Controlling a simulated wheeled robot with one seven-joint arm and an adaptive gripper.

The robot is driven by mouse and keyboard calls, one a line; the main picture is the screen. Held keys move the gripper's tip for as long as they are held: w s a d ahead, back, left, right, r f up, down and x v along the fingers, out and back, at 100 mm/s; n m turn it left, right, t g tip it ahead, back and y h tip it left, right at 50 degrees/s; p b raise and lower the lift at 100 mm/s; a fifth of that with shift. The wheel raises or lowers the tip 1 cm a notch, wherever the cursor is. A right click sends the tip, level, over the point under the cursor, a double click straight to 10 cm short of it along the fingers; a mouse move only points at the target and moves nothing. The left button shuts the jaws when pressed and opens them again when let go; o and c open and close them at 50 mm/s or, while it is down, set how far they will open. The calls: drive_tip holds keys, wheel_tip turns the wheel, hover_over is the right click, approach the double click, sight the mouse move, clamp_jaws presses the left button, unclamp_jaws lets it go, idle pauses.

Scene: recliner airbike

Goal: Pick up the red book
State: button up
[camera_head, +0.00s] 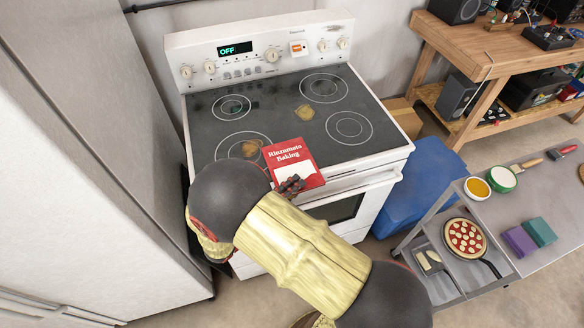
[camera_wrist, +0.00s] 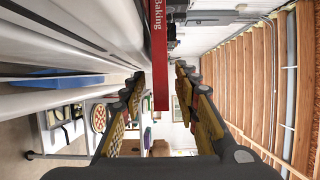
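The red book (camera_head: 291,155), with "Rinzomoto Baking" on its cover, is at the front edge of the stove (camera_head: 262,188). My gripper (camera_head: 291,185) is at the lower part of the book in the head view. In the wrist view, the book (camera_wrist: 160,60) shows edge-on as a narrow red strip reaching down between my two fingers (camera_wrist: 160,88). The fingers are apart, one on each side of the book, with a small gap seeming to show on both sides. My arm hides part of the stove front.
A white fridge (camera_head: 90,130) stands close on the left. A blue bin (camera_head: 420,190) is right of the stove. A grey cart (camera_head: 545,240) with a pizza (camera_head: 466,238), bowls and sponges is at the right. A wooden bench (camera_head: 470,55) stands behind.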

drive_tip(key=shift+x, duration=0.8)
drive_tip(key=c, duration=0.8)
clamp_jaws()
